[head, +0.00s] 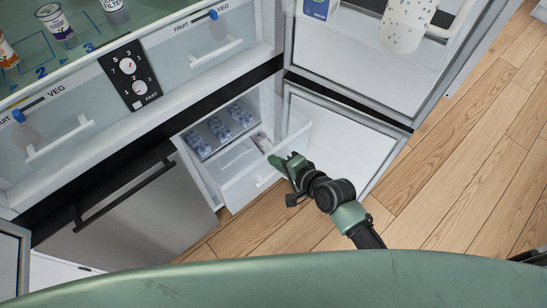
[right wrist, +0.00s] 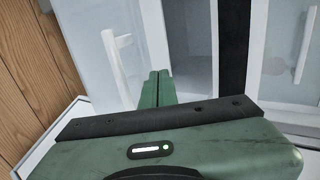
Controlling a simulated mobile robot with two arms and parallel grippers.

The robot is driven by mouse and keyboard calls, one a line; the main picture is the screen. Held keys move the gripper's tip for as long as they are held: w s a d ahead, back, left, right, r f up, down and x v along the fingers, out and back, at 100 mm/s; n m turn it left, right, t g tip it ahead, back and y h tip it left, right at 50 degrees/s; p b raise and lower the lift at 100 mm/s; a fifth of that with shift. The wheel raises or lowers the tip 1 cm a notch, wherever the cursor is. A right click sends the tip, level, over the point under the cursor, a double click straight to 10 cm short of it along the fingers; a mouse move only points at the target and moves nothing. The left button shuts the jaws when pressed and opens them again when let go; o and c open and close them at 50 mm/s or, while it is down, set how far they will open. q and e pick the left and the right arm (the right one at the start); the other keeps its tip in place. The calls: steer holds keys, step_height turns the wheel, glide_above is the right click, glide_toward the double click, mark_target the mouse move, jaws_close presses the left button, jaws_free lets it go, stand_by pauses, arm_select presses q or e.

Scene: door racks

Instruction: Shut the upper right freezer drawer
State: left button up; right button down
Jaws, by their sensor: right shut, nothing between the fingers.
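The right freezer compartment is open, and a pale translucent drawer (head: 240,187) sticks out of it. Its front faces right, with a small white handle (head: 267,178). My right gripper (head: 279,163) is shut and empty, its green fingertips close to the upper part of the drawer front. I cannot tell whether they touch it. In the right wrist view the shut fingers (right wrist: 157,88) point at a pale panel, with a white handle (right wrist: 118,68) left of them. My left gripper is not in view.
The open freezer door (head: 335,130) stands right of the drawer, behind my right arm. Blue-and-white packs (head: 218,128) sit in the compartment above it. A steel door with a black handle (head: 125,195) is at the left. Wooden floor (head: 460,190) is clear at the right.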

steer(key=shift+w+a, duration=0.35)
steer(key=shift+w, duration=0.1)
